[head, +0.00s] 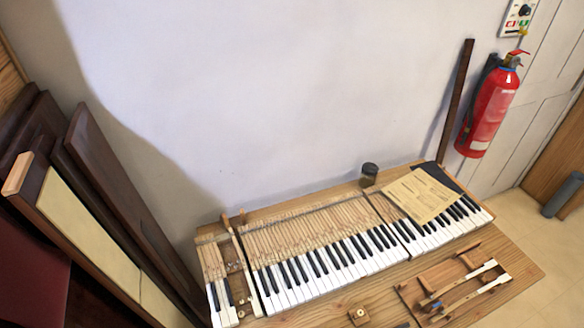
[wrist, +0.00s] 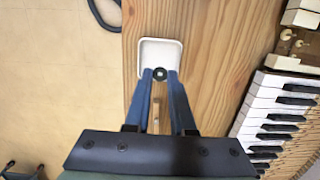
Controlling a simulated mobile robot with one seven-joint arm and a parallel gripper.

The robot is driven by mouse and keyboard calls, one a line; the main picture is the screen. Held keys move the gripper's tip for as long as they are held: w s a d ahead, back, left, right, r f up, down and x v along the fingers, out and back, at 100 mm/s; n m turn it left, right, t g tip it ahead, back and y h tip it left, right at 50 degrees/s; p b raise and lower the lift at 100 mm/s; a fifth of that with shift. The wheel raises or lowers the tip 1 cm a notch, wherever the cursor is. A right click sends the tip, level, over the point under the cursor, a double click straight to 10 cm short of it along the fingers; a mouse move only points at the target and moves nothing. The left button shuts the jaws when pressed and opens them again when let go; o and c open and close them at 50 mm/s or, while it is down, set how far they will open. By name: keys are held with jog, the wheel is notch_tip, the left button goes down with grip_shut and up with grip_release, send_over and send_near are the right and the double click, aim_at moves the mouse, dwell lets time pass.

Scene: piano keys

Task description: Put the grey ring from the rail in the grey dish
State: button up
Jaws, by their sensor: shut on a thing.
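In the wrist view, my gripper (wrist: 160,74) has two blue fingers shut on a small dark grey ring (wrist: 160,75) with a pale hole. The ring is held between the fingertips, at the near edge of the dish in the picture. The dish (wrist: 161,50) is a pale, nearly white square with rounded corners, lying on the wooden table top. Its inside looks empty where it shows. I cannot tell how high the ring is above it. Neither my gripper nor the dish can be made out in the head view, and I cannot pick out the rail.
The wooden table top (wrist: 215,60) has bare room around the dish, with floor (wrist: 60,80) to its left. Piano keys (wrist: 275,115) lie to the right. In the head view, a dark jar (head: 369,175) and paper sheets (head: 420,195) are at the back; wooden parts (head: 465,285) lie in front.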

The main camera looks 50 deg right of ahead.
jog(key=shift+f+b, duration=2.8)
jog(key=shift+f, duration=0.1)
jog(key=o, duration=0.7)
jog(key=shift+o, duration=0.2)
jog(key=shift+r, duration=0.15)
notch_tip(320, 180, up, 6)
jog(key=p, duration=0.6)
jog(key=shift+p, duration=0.3)
